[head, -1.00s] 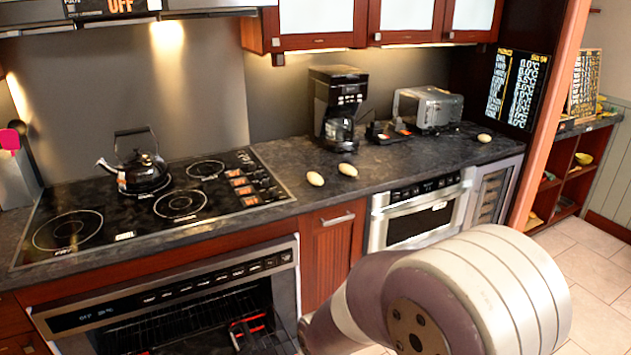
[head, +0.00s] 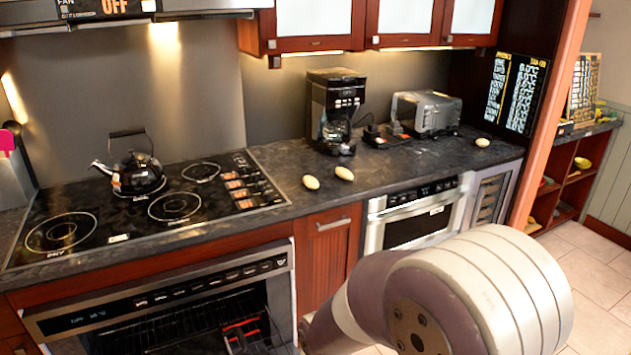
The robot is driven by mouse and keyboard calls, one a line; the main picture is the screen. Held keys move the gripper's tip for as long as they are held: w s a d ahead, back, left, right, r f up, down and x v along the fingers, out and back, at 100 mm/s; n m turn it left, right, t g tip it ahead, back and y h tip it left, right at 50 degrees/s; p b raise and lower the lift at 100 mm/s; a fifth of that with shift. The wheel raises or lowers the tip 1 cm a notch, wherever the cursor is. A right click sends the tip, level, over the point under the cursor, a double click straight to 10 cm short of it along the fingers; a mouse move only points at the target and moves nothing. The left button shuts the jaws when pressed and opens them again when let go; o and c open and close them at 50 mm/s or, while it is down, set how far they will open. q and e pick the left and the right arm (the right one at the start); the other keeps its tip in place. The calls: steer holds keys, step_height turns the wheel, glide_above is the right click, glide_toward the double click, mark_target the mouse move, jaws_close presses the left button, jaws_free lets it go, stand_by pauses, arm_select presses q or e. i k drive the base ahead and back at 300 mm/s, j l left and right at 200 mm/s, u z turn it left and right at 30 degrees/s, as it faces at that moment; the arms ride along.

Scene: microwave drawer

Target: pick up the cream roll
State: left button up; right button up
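Three small cream-coloured oval pieces that look like rolls lie on the dark countertop. One roll (head: 311,182) is near the counter's front edge, right of the cooktop. A second roll (head: 344,173) lies just right of it, in front of the coffee maker. A third roll (head: 483,142) lies far right, near the toaster oven. I cannot tell which is the cream roll. Neither gripper is visible; a large link of one of my arms fills the lower right.
A black kettle (head: 137,172) stands on the cooktop (head: 122,224). A coffee maker (head: 334,108) and toaster oven (head: 425,112) stand at the back. Below the cooktop is an oven (head: 160,298) with something red and black inside. The counter (head: 420,160) around the rolls is mostly clear.

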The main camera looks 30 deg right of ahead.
mark_target(310, 183)
steer(key=l, duration=0.6)
steer(key=i+l, duration=0.15)
steer(key=l, duration=0.4)
steer(key=l+z, duration=0.1)
steer(key=l, duration=0.5)
steer(key=i+l, duration=0.15)
steer(key=l, duration=0.45)
steer(key=l+z, duration=0.1)
steer(key=l, duration=0.45)
steer(key=i, duration=0.05)
